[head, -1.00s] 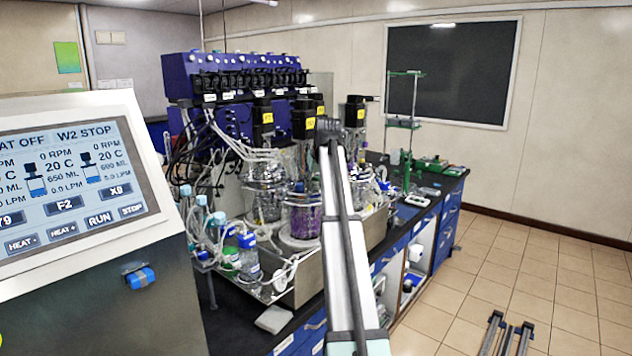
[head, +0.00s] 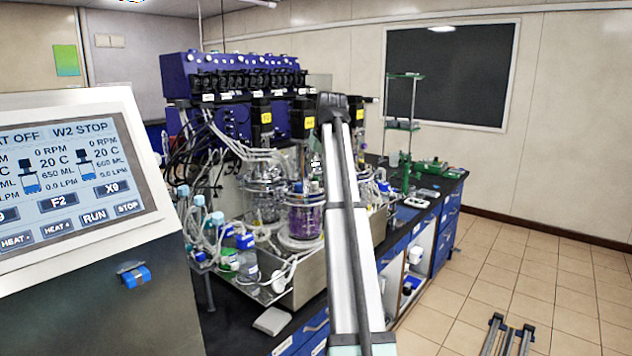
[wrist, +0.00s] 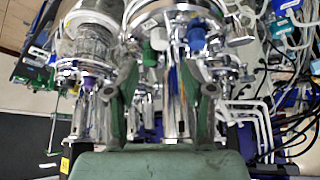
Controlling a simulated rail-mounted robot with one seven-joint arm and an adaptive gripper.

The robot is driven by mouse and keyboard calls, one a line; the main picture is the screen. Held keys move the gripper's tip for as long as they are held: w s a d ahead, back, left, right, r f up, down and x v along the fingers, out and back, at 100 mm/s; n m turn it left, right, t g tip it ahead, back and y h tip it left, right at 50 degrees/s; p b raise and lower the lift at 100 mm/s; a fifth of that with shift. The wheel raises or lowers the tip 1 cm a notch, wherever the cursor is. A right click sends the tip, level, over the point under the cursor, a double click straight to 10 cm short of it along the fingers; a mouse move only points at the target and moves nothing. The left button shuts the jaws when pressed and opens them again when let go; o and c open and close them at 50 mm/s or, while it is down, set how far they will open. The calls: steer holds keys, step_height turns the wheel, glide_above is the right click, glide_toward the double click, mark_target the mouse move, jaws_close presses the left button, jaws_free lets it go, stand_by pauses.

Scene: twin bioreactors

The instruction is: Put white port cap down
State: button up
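My gripper shows in the wrist view (wrist: 166,88) with its two green-grey fingers apart. I see nothing held between them; shiny metal vessel parts show behind the gap. I cannot make out a white port cap in either view. In the wrist view a green cap (wrist: 150,55) and a blue cap (wrist: 196,38) sit on the metal vessel top beyond the fingers. In the head view my arm hides my gripper and part of the bioreactors. A glass bioreactor vessel with purple contents (head: 303,218) stands just left of my arm.
The control panel (head: 75,180) fills the left side. The blue pump unit (head: 240,75) stands behind the vessels. Tubing and bottles (head: 245,262) crowd the metal tray (head: 310,280) on the bench. A green stand (head: 405,130) is farther right. The tiled floor at right is mostly open.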

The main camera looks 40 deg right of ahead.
steer(key=v, duration=0.5)
steer(key=shift+b, duration=0.3)
